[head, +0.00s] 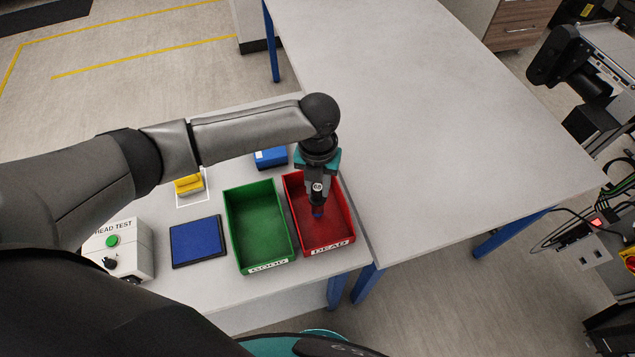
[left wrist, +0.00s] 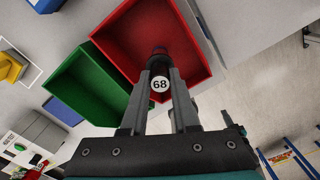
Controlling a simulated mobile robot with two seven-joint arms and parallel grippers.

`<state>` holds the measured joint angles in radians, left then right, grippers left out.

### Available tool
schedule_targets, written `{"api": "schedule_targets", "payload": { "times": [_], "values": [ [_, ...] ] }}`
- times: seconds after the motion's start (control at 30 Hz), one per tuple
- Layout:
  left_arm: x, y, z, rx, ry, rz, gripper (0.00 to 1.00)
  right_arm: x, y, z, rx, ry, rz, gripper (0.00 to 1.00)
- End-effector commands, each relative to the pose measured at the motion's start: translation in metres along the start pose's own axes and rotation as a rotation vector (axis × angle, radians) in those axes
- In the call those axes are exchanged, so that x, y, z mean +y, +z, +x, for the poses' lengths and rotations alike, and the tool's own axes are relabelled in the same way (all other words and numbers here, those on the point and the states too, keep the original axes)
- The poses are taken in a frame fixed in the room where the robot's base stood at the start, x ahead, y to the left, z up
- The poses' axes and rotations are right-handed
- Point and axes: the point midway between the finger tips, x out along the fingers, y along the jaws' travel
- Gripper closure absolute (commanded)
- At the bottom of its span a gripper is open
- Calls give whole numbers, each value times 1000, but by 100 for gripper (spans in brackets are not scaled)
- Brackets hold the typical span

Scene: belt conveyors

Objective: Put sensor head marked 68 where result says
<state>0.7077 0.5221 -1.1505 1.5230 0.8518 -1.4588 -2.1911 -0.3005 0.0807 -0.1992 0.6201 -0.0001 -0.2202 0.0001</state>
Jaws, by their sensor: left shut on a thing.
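My left gripper (head: 318,187) is shut on the sensor head marked 68 (left wrist: 160,84) and holds it over the red bin labelled DEAD (head: 336,228). The round white 68 label faces the left wrist camera, between the two fingers (left wrist: 164,92). The sensor head also shows in the head view (head: 318,211), with a blue lower end. The green bin labelled GOOD (head: 258,266) stands just left of the red bin. The HEAD TEST box (head: 130,249) has a green round part and a black knob. My right gripper is not in view.
A dark blue pad (head: 197,241) lies between the test box and the green bin. A yellow block (head: 188,184) sits in a white-outlined square, and a blue box (head: 271,158) stands behind the bins. The large table (head: 430,130) to the right is bare.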

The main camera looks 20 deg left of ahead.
Motion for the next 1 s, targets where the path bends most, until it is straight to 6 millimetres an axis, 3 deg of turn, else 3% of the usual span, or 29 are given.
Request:
{"api": "schedule_targets", "payload": {
  "times": [0.43,0.47,0.7,0.77,1.0],
  "values": [
    [0,0,6,-1,0,0,100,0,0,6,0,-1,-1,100],
    [0,0,6,0,0,0,71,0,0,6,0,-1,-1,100],
    [0,0,6,0,0,-1,44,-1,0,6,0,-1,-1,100],
    [0,0,6,0,0,-1,37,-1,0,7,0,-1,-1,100],
    [0,0,6,0,0,-1,37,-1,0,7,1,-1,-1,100]
  ]
}}
